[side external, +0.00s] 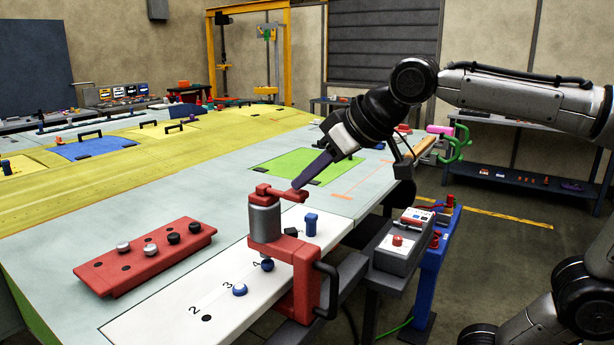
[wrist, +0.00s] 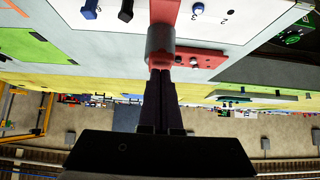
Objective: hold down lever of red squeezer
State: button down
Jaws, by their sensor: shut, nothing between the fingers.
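The red squeezer (side external: 298,280) is clamped at the near edge of the wing table, with a grey cylinder (side external: 265,222) and a black side handle. Its red lever (side external: 278,193) lies roughly level across the top of the cylinder. My gripper (side external: 297,186) is shut and empty, pointing down and left, with its tips at the right end of the lever. I cannot tell whether they touch or hover just above. In the wrist view the shut fingers (wrist: 161,74) reach to the grey cylinder (wrist: 160,42), and the lever is mostly hidden there.
A red block with black and silver knobs (side external: 146,256) lies left of the squeezer. A white numbered strip (side external: 150,322) with blue pegs (side external: 240,289) runs under it. A grey box with a red button (side external: 397,242) stands to the right.

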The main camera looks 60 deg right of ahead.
jog(key=shift+f, duration=0.1)
dwell(0.3)
jog(key=shift+s+f+t, duration=0.3)
jog(key=shift+f+t, duration=0.4)
jog(key=shift+f, duration=0.05)
jog(key=shift+s+f, duration=0.2)
jog(key=shift+f, duration=1.3)
jog(key=r, duration=0.2)
jog(key=s+r, duration=0.1)
jog(key=r, duration=0.1)
jog(key=s+f+v, duration=0.1)
jog(key=v, duration=0.9)
jog(key=shift+s, duration=0.25)
